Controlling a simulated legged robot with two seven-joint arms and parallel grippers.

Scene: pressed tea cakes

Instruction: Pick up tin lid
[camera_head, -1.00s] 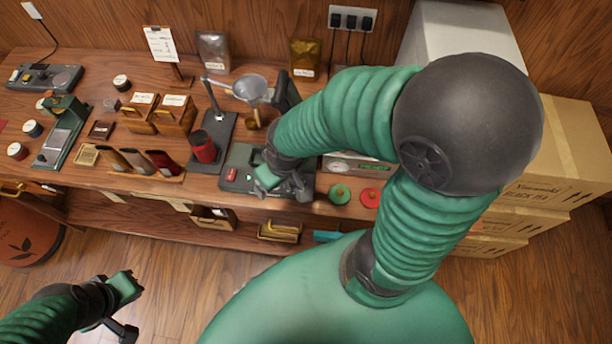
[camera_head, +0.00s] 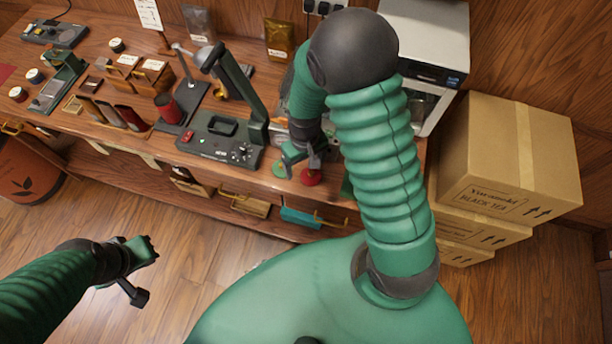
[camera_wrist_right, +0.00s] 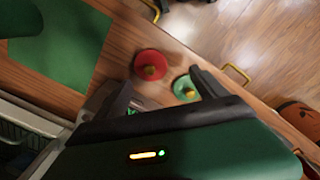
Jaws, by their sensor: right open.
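Two round lids with small brass-coloured knobs lie near the front edge of the bench, one red (camera_head: 312,179) and one green (camera_head: 278,171). My right gripper (camera_head: 302,163) is open and empty just above them, partly covering both in the head view. In the right wrist view the red lid (camera_wrist_right: 151,64) and the green lid (camera_wrist_right: 186,87) lie side by side ahead of the spread fingers (camera_wrist_right: 163,92). The green lid is close to one fingertip. My left gripper (camera_head: 148,271) is open and empty over the floor, away from the bench.
A dark machine with a lever (camera_head: 222,140) stands left of the lids. A red tin (camera_head: 168,108) is farther left. A white appliance (camera_head: 428,50) and stacked cardboard boxes (camera_head: 510,160) stand at right. A green mat (camera_wrist_right: 62,42) lies beside the red lid.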

